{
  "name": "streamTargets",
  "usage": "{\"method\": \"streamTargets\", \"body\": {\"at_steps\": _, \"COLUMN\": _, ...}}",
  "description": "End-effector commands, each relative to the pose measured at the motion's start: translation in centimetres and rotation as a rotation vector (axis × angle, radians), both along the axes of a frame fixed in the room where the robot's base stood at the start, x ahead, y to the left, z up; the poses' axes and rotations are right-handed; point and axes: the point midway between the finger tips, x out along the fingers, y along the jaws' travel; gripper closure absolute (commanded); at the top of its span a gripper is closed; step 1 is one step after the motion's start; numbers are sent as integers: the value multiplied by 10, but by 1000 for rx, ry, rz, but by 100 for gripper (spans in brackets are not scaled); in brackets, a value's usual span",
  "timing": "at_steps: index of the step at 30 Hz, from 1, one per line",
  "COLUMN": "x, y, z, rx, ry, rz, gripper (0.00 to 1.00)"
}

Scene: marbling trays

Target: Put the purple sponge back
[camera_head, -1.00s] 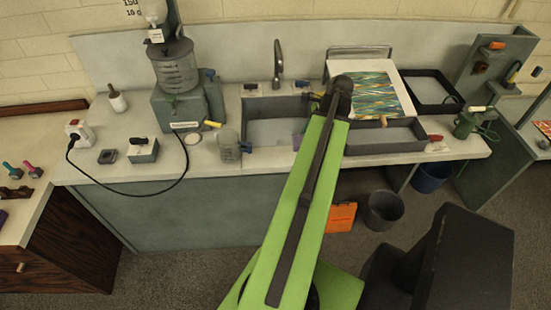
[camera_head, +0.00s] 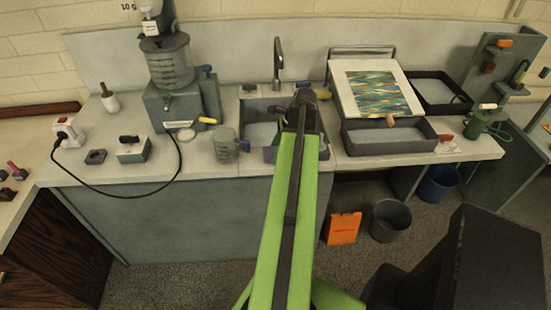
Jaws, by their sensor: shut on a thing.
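I cannot tell how high the sponge is above the sink.
A grey measuring jug (camera_head: 225,146) stands left of the sink. Right of it are a dark-rimmed tray (camera_head: 391,149) and a tilted board with a marbled sheet (camera_head: 378,93). A tap (camera_head: 278,62) rises behind the sink. A grey bin (camera_head: 389,220) stands on the floor.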

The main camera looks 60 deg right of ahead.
Motion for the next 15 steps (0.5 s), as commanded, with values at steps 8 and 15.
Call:
{"method": "streamTargets", "body": {"at_steps": 8, "x": 0, "y": 0, "z": -3, "rx": 0, "ry": 0, "rz": 0, "gripper": 62}}
{"method": "streamTargets", "body": {"at_steps": 15, "x": -1, "y": 0, "z": -5, "rx": 0, "ry": 0, "rz": -1, "gripper": 28}}
